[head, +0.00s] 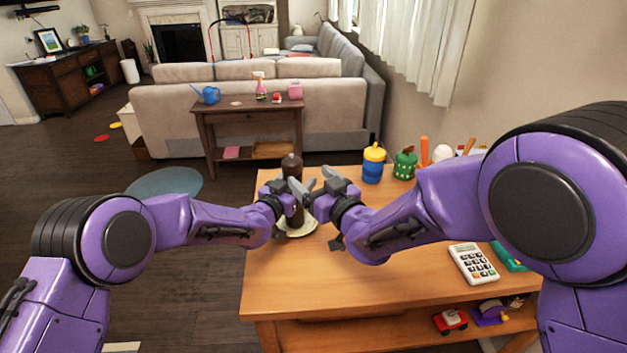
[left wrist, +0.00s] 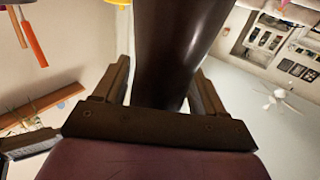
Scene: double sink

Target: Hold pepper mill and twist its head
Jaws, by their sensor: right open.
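The dark brown pepper mill (head: 292,166) stands upright at the left part of the wooden table, over a pale plate (head: 309,226). My left gripper (head: 287,191) is at the mill's body from the left. In the left wrist view the mill (left wrist: 178,45) fills the space between the left gripper's fingers (left wrist: 165,85), which close on its sides. My right gripper (head: 303,187) is open, with its fingers close to the mill from the right, below its head. The head view does not show whether they touch it. The grippers hide part of the mill's middle.
A blue and yellow cup (head: 373,164) and a green pepper-shaped jar (head: 405,164) stand at the table's back. A calculator (head: 473,263) lies at the right. The table's front middle (head: 330,285) is clear. Toys sit on the lower shelf.

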